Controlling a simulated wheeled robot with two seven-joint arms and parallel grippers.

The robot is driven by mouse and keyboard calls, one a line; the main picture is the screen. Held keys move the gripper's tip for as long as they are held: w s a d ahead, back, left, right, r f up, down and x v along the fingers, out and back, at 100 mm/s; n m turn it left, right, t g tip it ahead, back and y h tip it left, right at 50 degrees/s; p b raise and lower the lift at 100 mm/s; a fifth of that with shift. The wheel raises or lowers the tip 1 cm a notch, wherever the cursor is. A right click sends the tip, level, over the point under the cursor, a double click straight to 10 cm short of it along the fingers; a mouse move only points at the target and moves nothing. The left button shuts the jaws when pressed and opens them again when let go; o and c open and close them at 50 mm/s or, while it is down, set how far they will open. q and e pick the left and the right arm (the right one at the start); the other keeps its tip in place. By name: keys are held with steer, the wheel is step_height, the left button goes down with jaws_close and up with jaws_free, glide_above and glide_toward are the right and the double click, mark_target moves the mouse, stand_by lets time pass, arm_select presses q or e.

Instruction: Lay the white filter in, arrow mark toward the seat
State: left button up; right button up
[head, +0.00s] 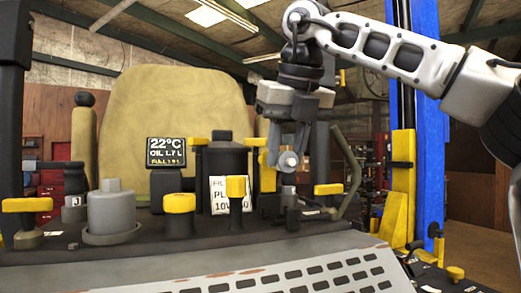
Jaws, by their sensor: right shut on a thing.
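My right gripper (289,152) reaches down from the upper right, in front of the right side of the seat. It is shut on a small pale round part, which I take for the white filter (289,163). The filter shows nearly end-on, as a whitish disc with a darker centre. Its arrow mark cannot be made out. The filter is above the dark fittings (289,200) on the deck; whether it touches them I cannot tell. The tan seat (175,120) stands behind the deck. My left gripper is not in view.
A grey cylinder (111,212) and several yellow-topped posts, one at the middle (179,203), stand on the dark deck. A display (166,152) reads 22°C. A bent lever (347,180) rises right of the gripper. A blue lift post (427,110) stands farther right.

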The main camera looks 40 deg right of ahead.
steer(key=shift+w+f, duration=0.15)
steer(key=shift+w, duration=0.15)
steer(key=shift+s+f, duration=0.2)
steer(key=shift+f, duration=0.75)
steer(key=shift+w+f, duration=0.1)
steer(key=shift+f, duration=0.7)
steer(key=shift+f+b, duration=0.4)
steer(key=shift+f, duration=0.35)
steer(key=shift+f, duration=0.2)
steer(key=shift+f+b, duration=0.65)
steer(key=shift+f, duration=0.5)
